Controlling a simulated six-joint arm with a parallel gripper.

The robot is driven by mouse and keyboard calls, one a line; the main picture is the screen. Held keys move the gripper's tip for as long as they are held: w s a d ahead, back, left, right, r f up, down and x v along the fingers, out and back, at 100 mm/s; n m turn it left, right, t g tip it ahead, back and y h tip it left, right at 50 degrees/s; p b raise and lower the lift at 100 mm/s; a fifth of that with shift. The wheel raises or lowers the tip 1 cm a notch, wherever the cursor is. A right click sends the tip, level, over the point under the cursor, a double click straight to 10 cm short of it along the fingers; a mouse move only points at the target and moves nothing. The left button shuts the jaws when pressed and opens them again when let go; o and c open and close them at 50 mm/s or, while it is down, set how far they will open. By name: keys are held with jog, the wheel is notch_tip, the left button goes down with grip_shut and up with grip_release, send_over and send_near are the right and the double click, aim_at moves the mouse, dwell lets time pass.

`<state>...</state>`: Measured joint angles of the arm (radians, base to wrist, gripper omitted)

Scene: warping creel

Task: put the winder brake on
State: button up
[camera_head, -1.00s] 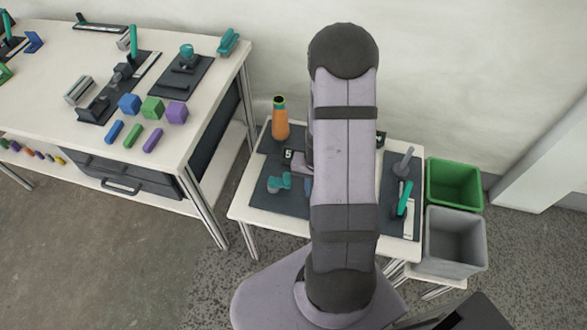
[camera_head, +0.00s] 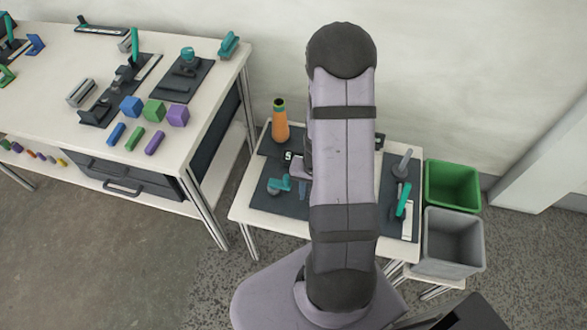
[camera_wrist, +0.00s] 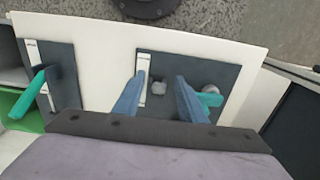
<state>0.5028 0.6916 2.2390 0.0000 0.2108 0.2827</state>
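No part is marked as the winder brake, so I cannot tell for sure which one it is. On the small table, a teal lever (camera_head: 403,200) leans up beside a white strip on the right dark plate (camera_head: 388,215); it also shows at the left of the wrist view (camera_wrist: 35,80). A teal handle with a grey round part (camera_head: 279,185) sits on the left dark plate; the wrist view shows this handle (camera_wrist: 209,99) beside my right finger. My gripper (camera_wrist: 160,77) is open above that plate, fingers apart, with a small grey block (camera_wrist: 159,88) showing between them. My arm hides the table's middle.
An orange bottle-shaped cone (camera_head: 280,122) stands at the small table's back left. A grey post (camera_head: 402,163) stands behind the teal lever. Green (camera_head: 452,184) and grey (camera_head: 453,240) bins stand to the right. A larger workbench (camera_head: 60,60) with blocks and fixtures is at left.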

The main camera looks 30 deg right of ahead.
notch_tip(320, 180, up, 5)
jog(key=p, duration=0.4)
jog(key=shift+r, duration=0.1)
notch_tip(320, 180, up, 7)
jog(key=shift+r, duration=0.15)
dwell(0.7)
